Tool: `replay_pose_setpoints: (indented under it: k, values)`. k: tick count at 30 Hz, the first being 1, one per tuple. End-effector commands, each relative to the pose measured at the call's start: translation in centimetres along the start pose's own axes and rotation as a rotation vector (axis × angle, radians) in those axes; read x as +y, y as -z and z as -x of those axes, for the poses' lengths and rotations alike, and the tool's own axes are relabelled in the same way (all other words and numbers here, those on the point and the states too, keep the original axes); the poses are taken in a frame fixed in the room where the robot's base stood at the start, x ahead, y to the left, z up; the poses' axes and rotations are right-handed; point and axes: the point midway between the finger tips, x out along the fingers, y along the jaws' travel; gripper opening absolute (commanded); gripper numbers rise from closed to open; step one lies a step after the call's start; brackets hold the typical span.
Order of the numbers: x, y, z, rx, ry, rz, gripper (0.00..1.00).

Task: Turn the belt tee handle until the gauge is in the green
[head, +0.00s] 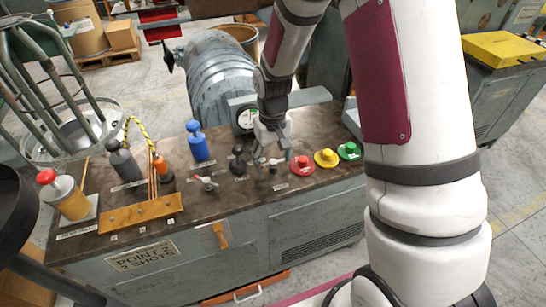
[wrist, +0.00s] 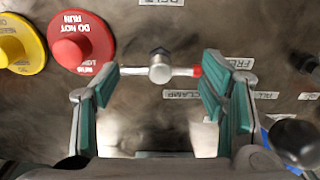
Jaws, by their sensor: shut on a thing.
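The belt tee handle (wrist: 160,72) is a metal crossbar on a round hub with a red tip at its right end in the wrist view. My gripper (wrist: 155,85) has its teal-padded fingers at the two ends of the bar and is shut on it. In the head view my gripper (head: 272,158) is down at the bench top and mostly hides the handle. The gauge (head: 248,118) is a white round dial with some green, just behind my gripper. Its needle is too small to read.
Red (head: 302,166), yellow (head: 326,158) and green (head: 349,151) knobs stand close to the right of my gripper. A black ball knob (head: 237,161) and another tee handle (head: 206,183) are to its left. A blue bottle (head: 197,142) stands farther left on the bench.

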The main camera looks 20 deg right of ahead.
Motion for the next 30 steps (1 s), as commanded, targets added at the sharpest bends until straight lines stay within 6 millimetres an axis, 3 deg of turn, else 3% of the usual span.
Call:
replay_pose_setpoints:
  k: [10,26,27,29,30]
  values:
    - [-0.05,0.03,0.01,0.001,0.000,0.134,0.37]
    - [-0.08,0.04,0.00,0.001,0.000,0.155,0.37]
    - [-0.08,0.04,0.00,0.001,0.000,0.155,0.72]
    - [-0.08,0.03,0.00,0.001,0.000,0.154,0.83]
    - [-0.08,0.03,0.00,0.001,0.000,0.154,0.83]
